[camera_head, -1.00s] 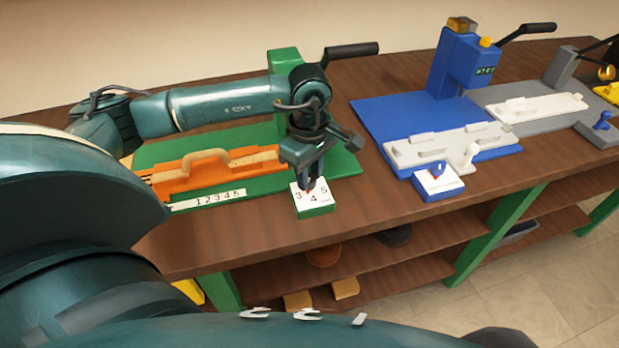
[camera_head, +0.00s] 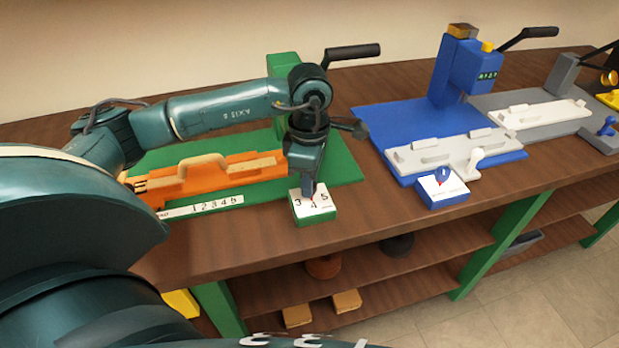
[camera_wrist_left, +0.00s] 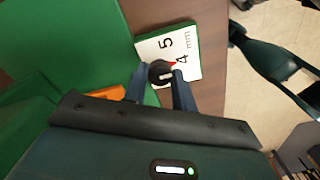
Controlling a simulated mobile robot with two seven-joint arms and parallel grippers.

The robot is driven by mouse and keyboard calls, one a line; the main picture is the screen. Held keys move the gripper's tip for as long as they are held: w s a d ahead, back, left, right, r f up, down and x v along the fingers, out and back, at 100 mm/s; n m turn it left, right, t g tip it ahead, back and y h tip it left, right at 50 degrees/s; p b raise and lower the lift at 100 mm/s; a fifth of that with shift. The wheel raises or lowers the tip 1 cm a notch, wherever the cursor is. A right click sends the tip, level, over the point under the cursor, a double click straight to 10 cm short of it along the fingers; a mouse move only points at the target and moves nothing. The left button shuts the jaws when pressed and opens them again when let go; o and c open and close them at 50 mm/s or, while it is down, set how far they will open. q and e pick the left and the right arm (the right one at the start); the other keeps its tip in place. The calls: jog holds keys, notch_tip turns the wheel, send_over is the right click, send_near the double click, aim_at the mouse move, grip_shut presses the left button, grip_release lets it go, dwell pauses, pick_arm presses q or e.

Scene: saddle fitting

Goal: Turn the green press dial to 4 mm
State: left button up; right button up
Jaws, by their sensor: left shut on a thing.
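The green press dial is a small green box (camera_head: 318,217) with a white top face bearing numbers, at the table's front edge. My left gripper (camera_head: 309,188) points down over it from above. In the left wrist view, the dial's round dark knob (camera_wrist_left: 158,72) sits between the two fingers of my left gripper (camera_wrist_left: 161,80), which is shut on it. A red pointer (camera_wrist_left: 172,63) on the knob points toward the 4; a 5 and "mm" also show. The fingers hide the 3 side there. My right gripper is not in view.
Behind the dial is the green press (camera_head: 284,68) with its black lever. An orange fixture (camera_head: 205,178) lies on the green base, with a number strip (camera_head: 203,206) in front. A blue press (camera_head: 470,65) with a blue-knobbed box (camera_head: 441,190) stands to the right.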

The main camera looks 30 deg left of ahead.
pick_arm(q)
jog(key=o, duration=1)
jog(key=shift+r, duration=0.1)
notch_tip(320, 180, up, 13)
jog(key=shift+b, duration=0.35)
